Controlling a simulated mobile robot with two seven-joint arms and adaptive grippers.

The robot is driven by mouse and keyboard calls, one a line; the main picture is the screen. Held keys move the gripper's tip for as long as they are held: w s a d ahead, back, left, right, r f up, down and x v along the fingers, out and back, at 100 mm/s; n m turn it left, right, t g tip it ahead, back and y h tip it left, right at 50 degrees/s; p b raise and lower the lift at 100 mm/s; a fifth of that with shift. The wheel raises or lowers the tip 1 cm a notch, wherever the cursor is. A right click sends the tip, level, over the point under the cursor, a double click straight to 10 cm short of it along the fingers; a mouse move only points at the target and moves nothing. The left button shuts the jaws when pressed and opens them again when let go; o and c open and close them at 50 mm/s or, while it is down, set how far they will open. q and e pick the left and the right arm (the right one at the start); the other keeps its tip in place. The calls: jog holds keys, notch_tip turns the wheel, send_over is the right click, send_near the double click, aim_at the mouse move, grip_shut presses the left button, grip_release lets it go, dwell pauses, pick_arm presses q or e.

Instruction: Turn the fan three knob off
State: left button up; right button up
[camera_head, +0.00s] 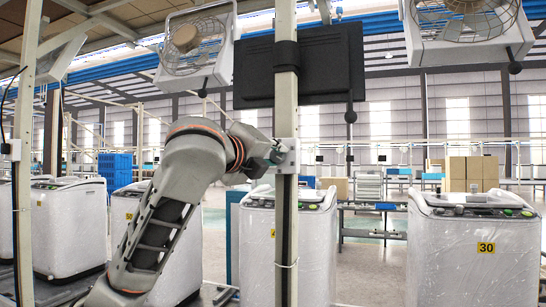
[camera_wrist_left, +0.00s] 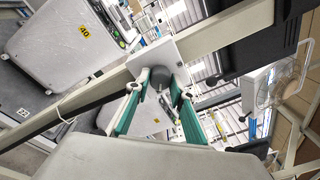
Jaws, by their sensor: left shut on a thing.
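My left gripper (camera_head: 277,152) reaches in from the left, up to a small white switch box (camera_head: 290,156) on the upright post. In the left wrist view the green-sided fingers of the gripper (camera_wrist_left: 161,82) close on a small grey knob (camera_wrist_left: 160,76) at the face of the white box (camera_wrist_left: 157,57). The fingers hide much of the knob, and I cannot read which way it is turned. My right gripper is not in view.
A fan (camera_head: 195,45) hangs at upper left, another (camera_head: 465,22) at upper right. White washing machines (camera_head: 474,250) stand below and behind. Cardboard boxes (camera_head: 471,172) are farther back.

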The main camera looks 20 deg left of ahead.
pick_arm(q)
jog(key=shift+n, duration=0.3)
jog(key=n, duration=0.5)
jog(key=shift+t, duration=0.3)
jog(key=n, duration=0.4)
jog(key=shift+d+y, duration=0.1)
jog(key=shift+y, duration=0.2)
jog(key=n, duration=0.4)
jog(key=shift+f+t+y, duration=0.1)
jog(key=shift+t+y, duration=0.2)
jog(key=n, duration=0.6)
jog(key=shift+d+y, duration=0.15)
jog(key=shift+y, duration=0.25)
jog(key=n+y, duration=0.1)
jog(key=n, duration=0.4)
jog(key=shift+n, duration=0.7)
jog(key=o, duration=1.1)
